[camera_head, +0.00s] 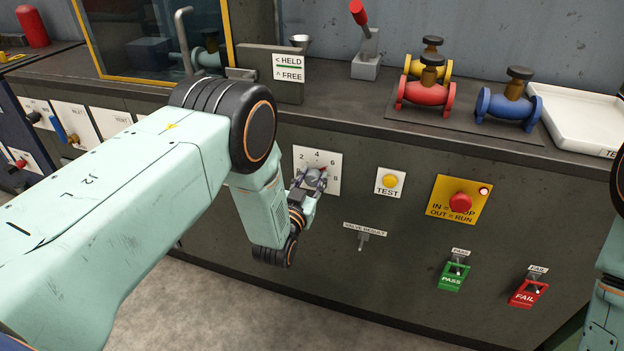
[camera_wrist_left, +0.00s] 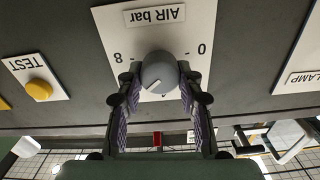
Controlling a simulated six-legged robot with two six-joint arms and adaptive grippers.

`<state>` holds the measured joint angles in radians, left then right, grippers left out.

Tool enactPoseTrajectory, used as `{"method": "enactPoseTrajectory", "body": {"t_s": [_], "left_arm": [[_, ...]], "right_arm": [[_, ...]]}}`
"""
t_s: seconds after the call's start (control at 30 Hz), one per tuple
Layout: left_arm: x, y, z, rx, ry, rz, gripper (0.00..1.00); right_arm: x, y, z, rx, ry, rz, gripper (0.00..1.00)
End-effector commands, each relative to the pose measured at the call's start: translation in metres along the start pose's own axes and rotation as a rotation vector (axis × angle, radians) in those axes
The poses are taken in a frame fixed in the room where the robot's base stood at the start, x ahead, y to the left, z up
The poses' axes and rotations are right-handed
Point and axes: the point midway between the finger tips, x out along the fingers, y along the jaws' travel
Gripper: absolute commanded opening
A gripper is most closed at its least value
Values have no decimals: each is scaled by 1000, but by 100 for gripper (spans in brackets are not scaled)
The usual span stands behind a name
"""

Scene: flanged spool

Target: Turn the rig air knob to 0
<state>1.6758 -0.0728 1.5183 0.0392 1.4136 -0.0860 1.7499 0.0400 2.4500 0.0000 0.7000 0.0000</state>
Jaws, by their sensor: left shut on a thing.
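The rig air knob is a round grey knob (camera_wrist_left: 158,70) on a white plate marked "AIR bar" (camera_wrist_left: 155,16), which appears upside down in the left wrist view. A pale pointer line shows on its lower left face, away from the 0 at right and the 8 at left. My left gripper (camera_wrist_left: 158,78) is shut on the knob, one finger on each side. My right gripper is out of view.
Right of the dial are a yellow TEST button (camera_head: 390,181), a red stop button (camera_head: 460,202), and green PASS (camera_head: 451,281) and red FAIL (camera_head: 527,293) switches. A valve result toggle (camera_head: 362,240) sits below. Several coloured valves and a white tray (camera_head: 580,118) stand on the bench.

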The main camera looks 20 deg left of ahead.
Motion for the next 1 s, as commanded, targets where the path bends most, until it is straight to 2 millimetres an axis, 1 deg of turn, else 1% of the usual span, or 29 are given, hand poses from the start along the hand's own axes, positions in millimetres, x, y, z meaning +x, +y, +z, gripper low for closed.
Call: {"method": "enactPoseTrajectory", "body": {"t_s": [0.03, 0.23, 0.43, 0.57, 0.77, 1.0], "left_arm": [[0, 0, 0, 0, 0, 1, 21], [0, 0, 0, 0, -1, 1, 4], [0, 0, 0, -14, -1, 0, 4], [0, 0, 0, -55, -1, 0, 4], [0, -1, 0, -183, -2, 0, 4], [0, -2, 1, -404, -2, 0, 4]], "right_arm": [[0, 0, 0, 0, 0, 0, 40], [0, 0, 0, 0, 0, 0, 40], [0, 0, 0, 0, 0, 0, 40], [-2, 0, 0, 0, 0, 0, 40], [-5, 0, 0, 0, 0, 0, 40], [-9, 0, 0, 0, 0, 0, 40]]}}
